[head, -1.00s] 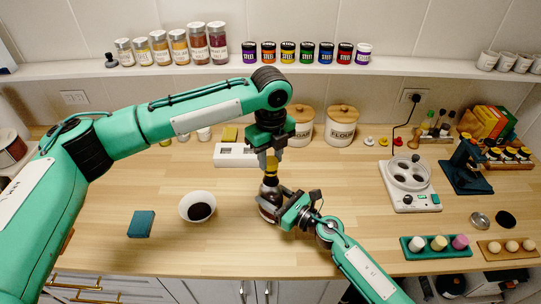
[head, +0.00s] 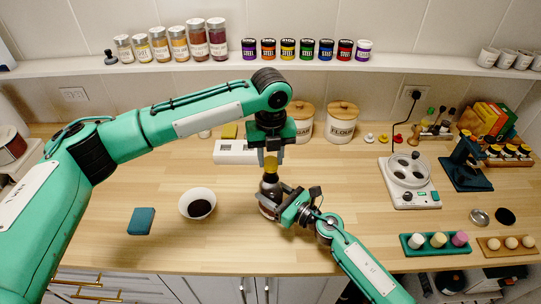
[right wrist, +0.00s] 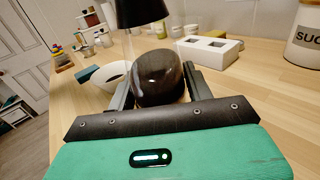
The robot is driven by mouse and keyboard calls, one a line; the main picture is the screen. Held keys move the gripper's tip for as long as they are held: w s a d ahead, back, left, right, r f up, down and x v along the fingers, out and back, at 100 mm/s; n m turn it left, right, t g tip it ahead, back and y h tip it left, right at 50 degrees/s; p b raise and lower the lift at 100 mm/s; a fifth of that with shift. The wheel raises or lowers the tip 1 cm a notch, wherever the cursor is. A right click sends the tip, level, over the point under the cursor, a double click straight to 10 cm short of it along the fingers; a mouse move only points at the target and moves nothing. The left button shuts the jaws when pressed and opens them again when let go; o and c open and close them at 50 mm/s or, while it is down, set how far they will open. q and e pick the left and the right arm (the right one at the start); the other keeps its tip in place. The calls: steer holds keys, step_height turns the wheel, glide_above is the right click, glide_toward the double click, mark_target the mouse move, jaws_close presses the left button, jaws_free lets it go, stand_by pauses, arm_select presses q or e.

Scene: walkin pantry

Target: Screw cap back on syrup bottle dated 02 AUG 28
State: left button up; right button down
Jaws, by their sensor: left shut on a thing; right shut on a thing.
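The dark brown syrup bottle (head: 269,190) stands upright near the middle of the counter, and its dark rounded body also shows in the right wrist view (right wrist: 160,80). My right gripper (head: 276,203) is shut on the bottle's body from the right. My left gripper (head: 271,157) points down from above and is shut on the cap. I cannot tell how tightly the cap sits on the neck. No date on the bottle is readable.
A white bowl with dark contents (head: 212,197) and a teal block (head: 142,221) lie to the left. A white slotted box (head: 232,151) and the sugar and flour jars (head: 341,126) stand behind. A white appliance (head: 408,182) stands right. The counter's front middle is clear.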

arm_select(q)
steer(key=m, duration=0.9)
steer(key=shift+m, duration=0.3)
steer(key=m, duration=0.4)
steer(key=shift+m, duration=0.3)
steer(key=o, duration=0.9)
steer(key=shift+r, duration=2.2)
steer(key=shift+c, duration=0.2)
